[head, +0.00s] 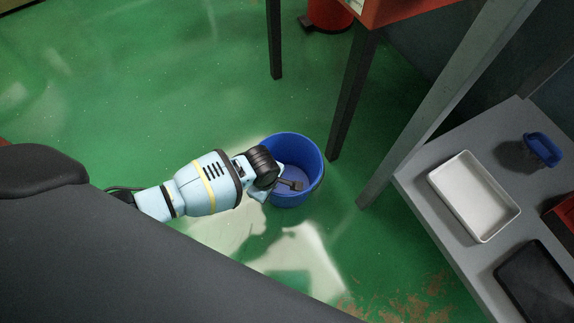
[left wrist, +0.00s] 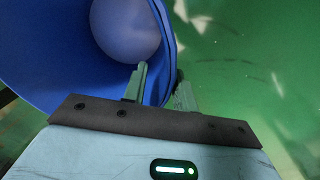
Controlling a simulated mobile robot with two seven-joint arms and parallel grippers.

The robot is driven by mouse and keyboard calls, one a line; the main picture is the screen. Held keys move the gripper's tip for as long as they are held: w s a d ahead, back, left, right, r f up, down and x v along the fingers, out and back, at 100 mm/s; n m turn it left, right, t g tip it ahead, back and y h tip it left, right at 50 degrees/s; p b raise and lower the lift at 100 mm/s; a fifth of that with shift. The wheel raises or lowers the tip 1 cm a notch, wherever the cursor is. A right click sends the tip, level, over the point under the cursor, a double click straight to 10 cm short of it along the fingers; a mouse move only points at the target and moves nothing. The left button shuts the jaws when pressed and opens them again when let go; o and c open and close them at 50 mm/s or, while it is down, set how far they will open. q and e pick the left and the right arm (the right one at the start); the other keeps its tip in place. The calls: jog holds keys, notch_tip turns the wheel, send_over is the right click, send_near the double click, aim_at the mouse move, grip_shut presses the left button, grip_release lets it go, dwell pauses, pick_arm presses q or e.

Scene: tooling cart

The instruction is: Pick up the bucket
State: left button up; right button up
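The blue bucket (head: 312,158) stands upright on the green floor in the head view. My left gripper (head: 279,187) reaches over its left rim, with a dark finger showing inside the bucket. In the left wrist view, the bucket (left wrist: 60,50) fills the upper left. There the fingers of my left gripper (left wrist: 161,88) straddle the bucket's wall, one inside and one outside. Whether both fingers press on the wall is unclear. My right gripper is in neither view.
A grey bench (head: 416,188) at the right holds a white tray (head: 474,196), a small blue item (head: 543,149) and a black case (head: 535,285). A dark table leg (head: 350,95) stands just behind the bucket. Open green floor (head: 150,90) lies to the left.

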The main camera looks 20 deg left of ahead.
pick_arm(q)
jog(key=shift+c, duration=0.5)
grip_shut()
dwell(0.8)
